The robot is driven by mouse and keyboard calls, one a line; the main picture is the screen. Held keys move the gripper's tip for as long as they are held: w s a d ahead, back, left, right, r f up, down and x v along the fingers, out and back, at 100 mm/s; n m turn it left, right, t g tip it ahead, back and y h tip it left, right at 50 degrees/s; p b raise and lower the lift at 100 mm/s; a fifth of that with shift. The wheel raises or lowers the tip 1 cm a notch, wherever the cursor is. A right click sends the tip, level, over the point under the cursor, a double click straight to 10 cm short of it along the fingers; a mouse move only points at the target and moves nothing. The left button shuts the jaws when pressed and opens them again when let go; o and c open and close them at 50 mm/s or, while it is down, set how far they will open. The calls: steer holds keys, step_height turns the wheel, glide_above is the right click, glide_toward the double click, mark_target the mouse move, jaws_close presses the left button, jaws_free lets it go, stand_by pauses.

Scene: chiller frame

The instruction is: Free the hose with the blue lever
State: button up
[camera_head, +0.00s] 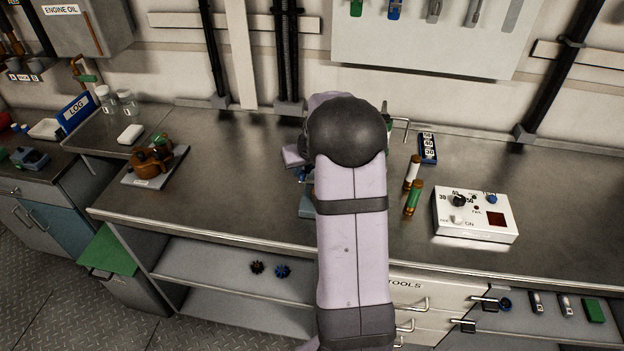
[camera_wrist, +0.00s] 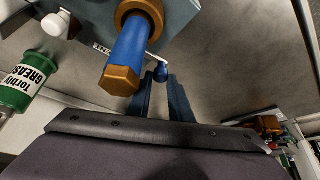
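In the wrist view, a blue hose end (camera_wrist: 126,52) with brown-orange collars slants down from a grey-blue body (camera_wrist: 90,15). Beside it a thin metal lever (camera_wrist: 152,58) ends in a blue ball knob (camera_wrist: 161,73). My gripper (camera_wrist: 163,84) has two dark blue fingers, apart, with a visible gap between them. The knob shows at their tips, in line with the gap; I cannot tell whether they touch it. The hose end is just left of the fingers. In the head view, my arm hides the gripper, the lever and most of the frame.
A green grease container (camera_wrist: 22,85) and a white knob (camera_wrist: 55,23) are at left in the wrist view. On the bench (camera_head: 240,185), green-and-brown cylinders (camera_head: 413,195) and a white control box (camera_head: 475,215) stand right of my arm. A brown fitting (camera_head: 152,160) sits left; bench between is clear.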

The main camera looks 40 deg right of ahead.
steer(key=shift+s+a, duration=0.1)
steer(key=shift+s, duration=0.05)
steer(key=shift+s+a+b, duration=0.35)
steer(key=shift+s, duration=0.15)
